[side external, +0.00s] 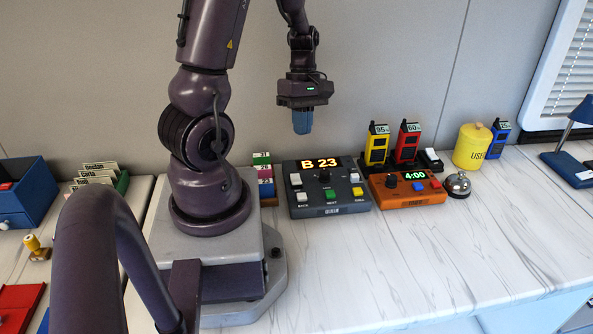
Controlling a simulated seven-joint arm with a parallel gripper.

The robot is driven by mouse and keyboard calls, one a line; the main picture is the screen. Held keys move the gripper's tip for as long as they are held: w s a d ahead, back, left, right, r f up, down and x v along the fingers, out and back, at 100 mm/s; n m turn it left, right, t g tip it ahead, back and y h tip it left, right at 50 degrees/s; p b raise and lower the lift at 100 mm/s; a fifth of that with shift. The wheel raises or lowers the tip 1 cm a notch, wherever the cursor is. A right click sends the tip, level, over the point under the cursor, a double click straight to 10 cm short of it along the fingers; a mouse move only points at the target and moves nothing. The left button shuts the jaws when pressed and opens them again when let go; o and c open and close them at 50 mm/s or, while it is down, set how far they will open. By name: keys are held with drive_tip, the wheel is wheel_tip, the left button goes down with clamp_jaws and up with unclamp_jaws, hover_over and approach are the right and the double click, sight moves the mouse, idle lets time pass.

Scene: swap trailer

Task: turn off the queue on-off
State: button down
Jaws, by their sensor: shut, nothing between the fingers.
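The queue console (322,210) is a dark grey box on the white marbled counter, with its display (319,163) lit and reading "B 23". Its sloped face carries a pale switch (295,180) at upper left, a dark knob (324,175) in the middle and a small light piece (354,177) at upper right. A white, a green and a yellow button sit in a row below. I cannot read which control is the on-off. My gripper (302,128) points down with its blue fingers together, empty, in the air above and behind the console's left part, touching nothing.
An orange timer (405,190) reading "4:00" stands just right of the console. Behind it are yellow (376,146) and red (407,143) handsets. A bell (457,184) and yellow canister (472,147) stand further right. The front counter is clear.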

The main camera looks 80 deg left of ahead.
sight(297, 181)
drive_tip(key=a+f+n, duration=0.1)
drive_tip(key=n, duration=0.3)
drive_tip(key=a+f+n, duration=0.1)
drive_tip(key=n, duration=0.3)
drive_tip(key=s+a+f+n, duration=0.1)
drive_tip(key=a+n, duration=0.1)
drive_tip(key=n, duration=0.2)
drive_tip(key=shift+s+f+n+t+h, duration=0.1)
drive_tip(key=shift+f+n+t+h, duration=0.1)
drive_tip(key=shift+n+t+h, duration=0.15)
drive_tip(key=x, duration=1)
drive_tip(key=shift+a, duration=0.1)
drive_tip(key=shift+f, duration=0.25)
